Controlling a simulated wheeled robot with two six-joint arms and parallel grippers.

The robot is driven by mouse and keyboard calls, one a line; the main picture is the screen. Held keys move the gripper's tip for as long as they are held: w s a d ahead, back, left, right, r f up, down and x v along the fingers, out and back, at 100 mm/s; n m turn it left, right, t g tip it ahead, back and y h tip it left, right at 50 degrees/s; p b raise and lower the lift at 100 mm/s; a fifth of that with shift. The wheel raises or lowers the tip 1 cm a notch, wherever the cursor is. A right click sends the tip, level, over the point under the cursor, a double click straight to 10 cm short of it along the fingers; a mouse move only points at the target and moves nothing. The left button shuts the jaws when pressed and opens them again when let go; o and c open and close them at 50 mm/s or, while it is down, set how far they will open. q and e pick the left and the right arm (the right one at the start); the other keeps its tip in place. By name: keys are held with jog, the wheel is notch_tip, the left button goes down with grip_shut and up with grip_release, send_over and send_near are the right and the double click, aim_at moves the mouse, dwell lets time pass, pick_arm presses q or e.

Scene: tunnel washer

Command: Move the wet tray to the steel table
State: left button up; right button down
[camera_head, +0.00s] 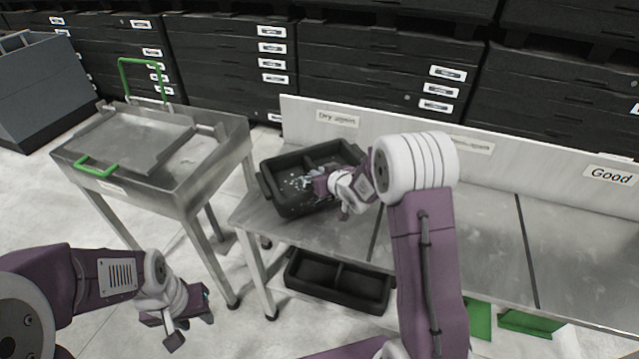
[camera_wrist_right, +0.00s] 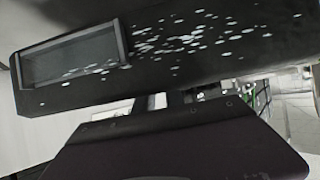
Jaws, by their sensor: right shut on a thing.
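The wet tray (camera_head: 291,206) is black, divided inside and speckled with pale droplets. It is at the left end of the long steel-topped bench (camera_head: 345,232), in front of the "Dry again" sign. I cannot tell whether it rests on the top or is slightly raised. My right gripper (camera_head: 322,184) is shut on the tray at its right side; its fingertips are partly hidden. The right wrist view shows the speckled tray (camera_wrist_right: 200,45) close up. My left gripper (camera_head: 187,325) is empty over the floor at lower left, its fingers apart.
A smaller steel table (camera_head: 185,163) with green handles and a plate on top stands left of the bench, across a narrow gap. Another black tray (camera_head: 338,283) is under the bench. Dark stacked drawers (camera_head: 385,65) line the back. The bench's right sections are clear.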

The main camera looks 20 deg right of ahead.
notch_tip(320, 180, down, 3)
jog(key=shift+f+b, duration=0.1)
jog(key=shift+b, duration=0.2)
jog(key=shift+w, duration=0.1)
jog(key=shift+f, duration=0.1)
jog(key=c, duration=1.4)
grip_release()
